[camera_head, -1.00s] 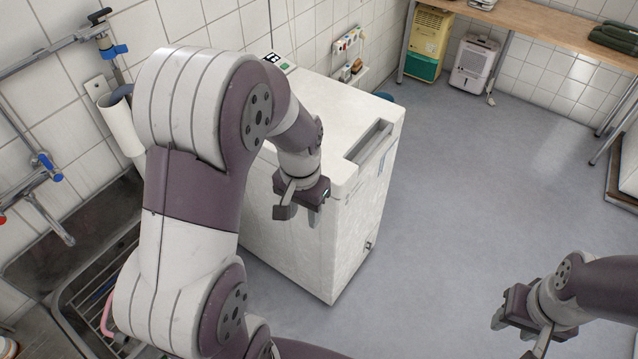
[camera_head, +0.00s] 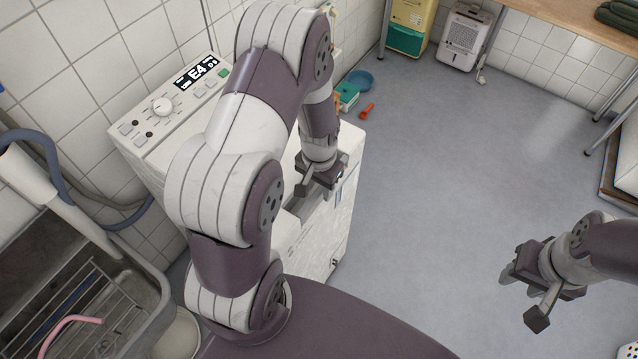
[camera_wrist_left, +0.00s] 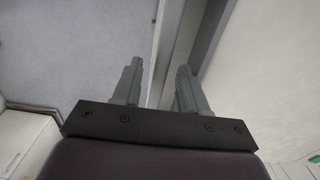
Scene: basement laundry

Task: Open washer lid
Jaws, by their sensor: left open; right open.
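The white washer (camera_head: 346,225) stands against the tiled wall, with its control panel (camera_head: 165,110) at the back. My left arm covers much of its lid, which looks closed where it shows. My left gripper (camera_head: 316,192) is open and points down at the lid's front edge by the recessed handle. In the left wrist view, the open fingers of my left gripper (camera_wrist_left: 160,82) stand on either side of a pale edge strip (camera_wrist_left: 166,45). I cannot tell whether they touch it. My right gripper (camera_head: 524,295) is open and empty above the floor at the right.
A metal sink (camera_head: 150,275) with a wire rack and a grey hose (camera_head: 75,180) lies left of the washer. A blue basin (camera_head: 360,80) and a small red item (camera_head: 367,111) are on the floor behind it. The floor (camera_head: 440,190) to the right is clear.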

